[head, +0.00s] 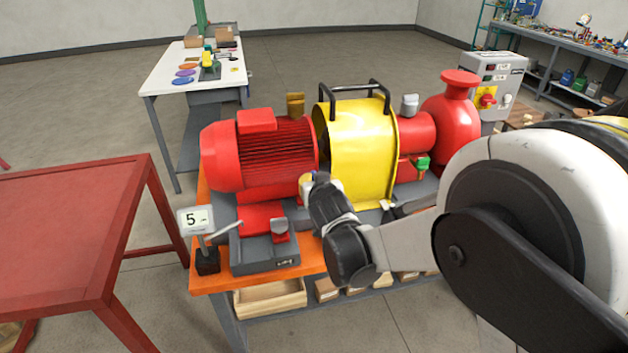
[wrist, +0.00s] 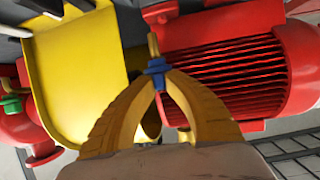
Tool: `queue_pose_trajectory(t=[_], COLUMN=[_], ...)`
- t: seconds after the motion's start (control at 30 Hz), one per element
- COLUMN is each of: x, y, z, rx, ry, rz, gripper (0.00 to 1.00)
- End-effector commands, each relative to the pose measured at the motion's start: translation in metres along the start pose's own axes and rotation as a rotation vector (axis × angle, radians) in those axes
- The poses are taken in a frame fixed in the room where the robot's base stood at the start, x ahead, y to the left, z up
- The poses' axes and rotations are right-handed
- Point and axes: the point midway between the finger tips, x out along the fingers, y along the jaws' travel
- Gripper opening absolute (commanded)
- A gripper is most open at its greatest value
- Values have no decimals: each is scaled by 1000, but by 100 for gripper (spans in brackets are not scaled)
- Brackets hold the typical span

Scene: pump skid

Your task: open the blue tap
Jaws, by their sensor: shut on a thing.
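The blue tap (wrist: 156,72) shows in the wrist view between the red motor and the yellow guard, with a brass-coloured stem (wrist: 153,44) beyond it. The yellow fingers of my gripper (wrist: 158,76) meet at the blue tap and are shut on it. How far the tap is turned I cannot tell. In the head view my arm's dark wrist hides the blue tap and the fingertips, in front of the skid.
The red motor (head: 255,153) and the yellow guard (head: 360,150) stand close on both sides. A green tap (head: 423,163) is further right. A number sign (head: 196,219) stands at the skid's front left corner. A red table (head: 70,220) is at left.

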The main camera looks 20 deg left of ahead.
Motion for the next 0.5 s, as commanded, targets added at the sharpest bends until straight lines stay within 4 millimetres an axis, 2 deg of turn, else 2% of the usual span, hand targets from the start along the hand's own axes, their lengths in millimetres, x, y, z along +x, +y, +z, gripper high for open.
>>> queue_pose_trajectory(t=[0.5], x=[1], y=[2], z=[0], rx=[-48], ry=[-2], rz=[-110], gripper=[0])
